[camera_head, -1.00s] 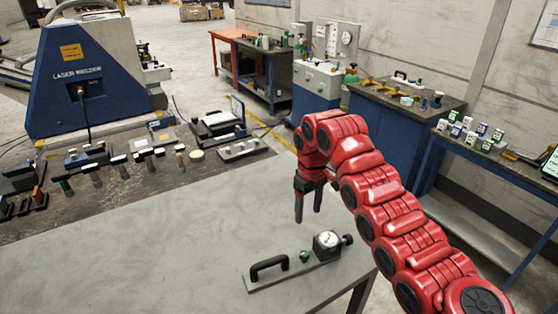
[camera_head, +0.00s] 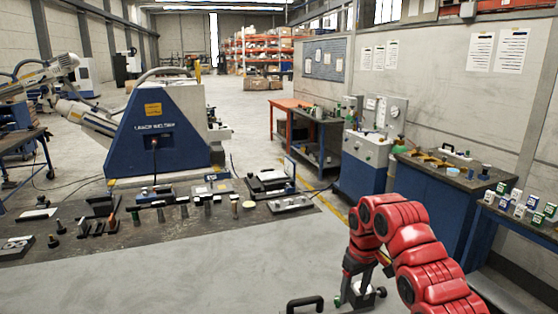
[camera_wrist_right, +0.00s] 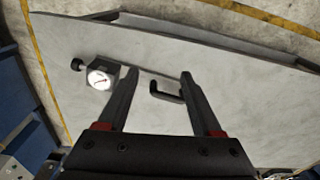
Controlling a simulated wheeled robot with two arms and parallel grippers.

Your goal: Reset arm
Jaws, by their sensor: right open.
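The pictures show no part named as an arm other than my own. My right gripper (camera_head: 355,287) points down over the dial end. In the right wrist view its fingers (camera_wrist_right: 158,97) are apart and empty. The dial block (camera_wrist_right: 102,78) shows left of the fingers and the handle (camera_wrist_right: 168,93) between them. My left gripper is out of view.
The near grey table (camera_head: 225,278) is bare left of the plate. A dark bench (camera_head: 100,240) with several tools lies behind it, with a blue laser welder (camera_head: 155,135) beyond. Blue cabinets (camera_head: 430,205) and a shelf with several small boxes (camera_head: 515,207) stand at right.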

